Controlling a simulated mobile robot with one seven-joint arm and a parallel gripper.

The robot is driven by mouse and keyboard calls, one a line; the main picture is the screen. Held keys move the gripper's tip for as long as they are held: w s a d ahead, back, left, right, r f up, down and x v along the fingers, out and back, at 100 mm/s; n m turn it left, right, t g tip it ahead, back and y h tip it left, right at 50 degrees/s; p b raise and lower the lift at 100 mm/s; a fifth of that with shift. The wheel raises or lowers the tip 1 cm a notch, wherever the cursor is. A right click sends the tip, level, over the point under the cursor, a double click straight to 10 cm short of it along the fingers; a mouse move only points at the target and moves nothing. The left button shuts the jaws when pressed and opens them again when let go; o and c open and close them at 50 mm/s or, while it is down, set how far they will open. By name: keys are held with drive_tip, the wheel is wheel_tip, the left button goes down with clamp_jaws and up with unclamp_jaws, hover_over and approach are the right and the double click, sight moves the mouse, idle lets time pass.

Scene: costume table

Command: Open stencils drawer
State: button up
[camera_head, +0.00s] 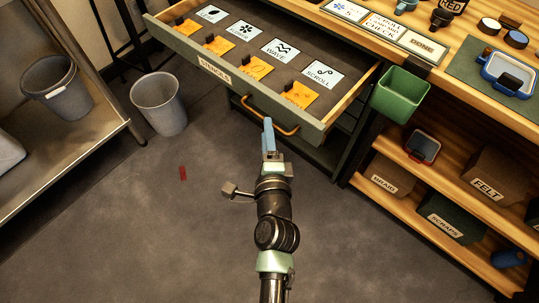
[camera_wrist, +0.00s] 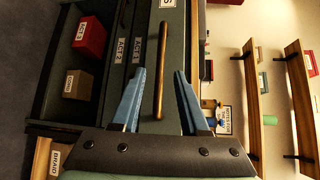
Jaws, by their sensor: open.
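The stencils drawer (camera_head: 218,70) stands pulled out from the green cabinet in the head view, with its label on the front. Inside lie several orange stencils and white cards reading words such as WAVE and SCROLL. Its copper bar handle (camera_head: 268,118) runs along the front. My gripper (camera_head: 268,135) is just below the handle in the head view. In the wrist view my gripper (camera_wrist: 157,95) has its blue fingers spread, with the handle (camera_wrist: 161,70) appearing between them. I cannot tell whether either finger touches it.
A green bin (camera_head: 400,94) hangs at the table edge right of the drawer. Shelves below hold boxes labelled FELT (camera_head: 490,178) and SCRAPS (camera_head: 452,217). A grey waste bin (camera_head: 159,104) stands on the floor at left. The floor in front is mostly clear, with a small red piece (camera_head: 183,173).

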drive_tip(key=v, duration=0.7)
drive_tip(key=shift+s, duration=0.4)
drive_tip(key=shift+r, duration=0.1)
drive_tip(key=w+r+n+t, duration=0.2)
drive_tip(key=r+n, duration=0.2)
drive_tip(key=r, duration=0.7)
drive_tip(key=w+r+n+t+y, duration=0.15)
drive_tip(key=r+n, duration=0.25)
drive_tip(key=r, duration=0.8)
drive_tip(key=w+r+n+t, duration=0.3)
drive_tip(key=r+n, duration=0.1)
drive_tip(key=r, duration=0.7)
drive_tip(key=s+d+r+n+t+h, duration=0.1)
drive_tip(key=s+r+n+t+h, duration=0.3)
drive_tip(key=r, duration=0.7)
drive_tip(key=s+d+r+n+t, duration=0.1)
drive_tip(key=s+d+r+n, duration=0.1)
drive_tip(key=s+r, duration=0.65)
wheel_tip(320, 180, up, 28)
drive_tip(key=w+p, duration=0.2)
drive_tip(key=p, duration=2.3)
drive_tip(key=shift+a+f, duration=0.2)
